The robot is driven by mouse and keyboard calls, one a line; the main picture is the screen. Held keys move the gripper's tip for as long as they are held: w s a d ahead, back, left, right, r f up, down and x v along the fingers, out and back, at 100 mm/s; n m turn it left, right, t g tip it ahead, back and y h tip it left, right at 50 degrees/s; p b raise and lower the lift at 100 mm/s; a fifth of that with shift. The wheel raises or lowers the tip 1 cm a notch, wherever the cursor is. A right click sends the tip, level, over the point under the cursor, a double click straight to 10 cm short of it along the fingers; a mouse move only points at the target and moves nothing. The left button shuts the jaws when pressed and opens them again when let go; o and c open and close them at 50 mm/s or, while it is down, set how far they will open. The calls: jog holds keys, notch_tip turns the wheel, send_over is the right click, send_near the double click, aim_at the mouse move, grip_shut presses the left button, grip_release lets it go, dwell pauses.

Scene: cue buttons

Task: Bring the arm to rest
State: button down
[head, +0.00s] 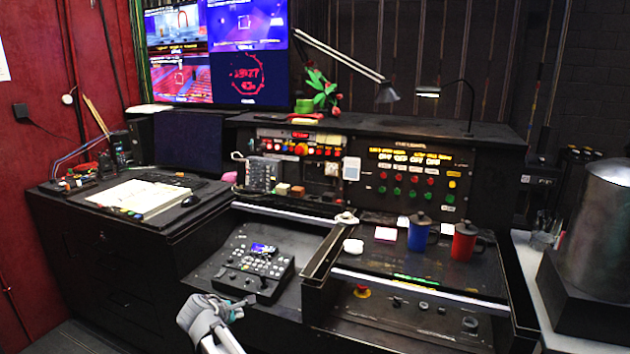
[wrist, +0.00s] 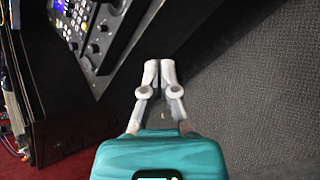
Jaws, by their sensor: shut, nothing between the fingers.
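My gripper shows in the wrist view (wrist: 159,66) with its two pale fingers together at the tips and nothing between them. The fingers are over the gap between the dark console edge and the grey floor (wrist: 245,95). In the head view my gripper (head: 246,302) is at the lower middle, in front of the desk's front edge and below the small control panel (head: 250,262). That control panel also shows at the top left of the wrist view (wrist: 88,28). My gripper appears apart from the panel.
A blue mug (head: 418,236) and a red mug (head: 464,243) stand on the right desk section. An open notebook (head: 140,197) lies at left. A metal cylinder (head: 597,225) stands at far right. A red emergency button (head: 362,291) is on the front panel. The floor beside the console is clear.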

jog(key=s+d+f+m+g+y, duration=0.1)
jog(key=s+d+f+m+g, duration=0.15)
jog(key=s+d+m, duration=0.7)
jog(key=s+d+f+m+g+y, duration=0.1)
jog(key=d+f+m+g, duration=0.3)
jog(key=d, duration=1.2)
jog(key=s+d+m+g+y, duration=0.1)
jog(key=s+d+m+g, duration=0.1)
jog(key=s+d+m, duration=0.8)
jog(key=w+d+r+n+p, duration=0.1)
jog(key=w+r+p, duration=0.1)
jog(key=r+p, duration=0.4)
jog(key=w+d+r+n+p, duration=0.1)
jog(key=w+r+p, duration=0.1)
jog(key=r+p, duration=0.5)
jog(key=shift+d+r+y, duration=0.25)
jog(key=shift+d+y, duration=0.05)
jog(key=shift+d, duration=0.1)
jog(key=shift+s+g, duration=0.2)
jog(key=shift+g, duration=0.05)
